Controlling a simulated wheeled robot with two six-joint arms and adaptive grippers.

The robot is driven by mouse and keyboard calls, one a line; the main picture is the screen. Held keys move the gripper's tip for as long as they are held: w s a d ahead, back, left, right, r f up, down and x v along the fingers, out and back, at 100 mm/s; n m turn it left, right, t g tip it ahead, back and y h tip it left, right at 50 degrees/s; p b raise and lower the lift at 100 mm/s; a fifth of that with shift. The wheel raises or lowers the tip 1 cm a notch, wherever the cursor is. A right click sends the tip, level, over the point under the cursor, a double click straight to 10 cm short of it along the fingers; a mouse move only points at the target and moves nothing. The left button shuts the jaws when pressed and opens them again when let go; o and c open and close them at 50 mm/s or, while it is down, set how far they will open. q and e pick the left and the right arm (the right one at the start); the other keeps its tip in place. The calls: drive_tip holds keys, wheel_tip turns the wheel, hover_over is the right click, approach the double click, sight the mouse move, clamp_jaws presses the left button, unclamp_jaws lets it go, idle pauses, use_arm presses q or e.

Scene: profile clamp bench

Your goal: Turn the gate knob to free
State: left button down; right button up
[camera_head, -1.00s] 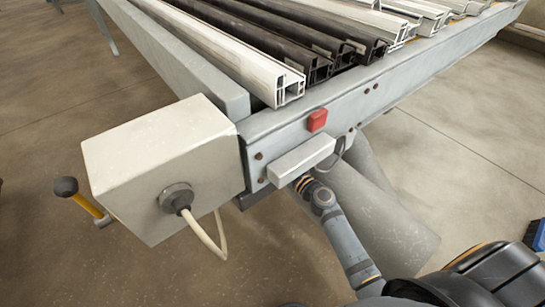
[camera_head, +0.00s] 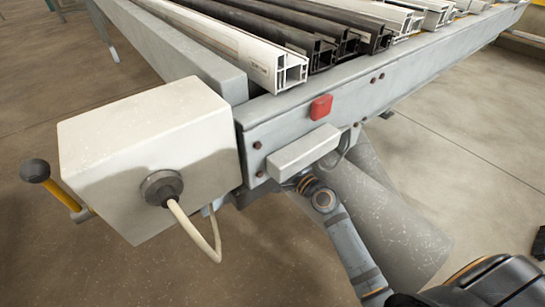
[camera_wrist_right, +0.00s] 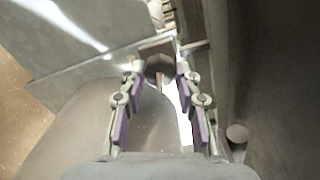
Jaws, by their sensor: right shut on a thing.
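A dark faceted knob (camera_wrist_right: 160,68) with a reddish-brown strip below it sits between the fingertips of my right gripper (camera_wrist_right: 160,74) in the right wrist view. The right gripper is shut on this knob, one finger on each side. In the head view my right arm reaches up under the pale grey box on the bench's front beam; its gripper and the knob are hidden there. I cannot tell the knob's setting. My left gripper is not in view.
The grey box (camera_head: 304,152) and a red button (camera_head: 321,107) are on the bench beam (camera_head: 390,87). A white control box (camera_head: 140,150) with a cable and a black-knobbed yellow lever (camera_head: 60,192) stands at left. Several white and dark profiles lie on the bench.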

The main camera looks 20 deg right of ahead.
use_arm(q)
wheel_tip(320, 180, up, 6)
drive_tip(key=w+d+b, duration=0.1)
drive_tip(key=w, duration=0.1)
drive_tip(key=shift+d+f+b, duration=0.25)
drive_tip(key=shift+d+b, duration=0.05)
drive_tip(key=shift+b, duration=0.05)
use_arm(e)
drive_tip(key=shift+f+n, duration=0.1)
drive_tip(key=shift+n, duration=1.9)
drive_tip(key=o, duration=1.2)
drive_tip(key=shift+c, duration=0.2)
drive_tip(key=v, duration=1.2)
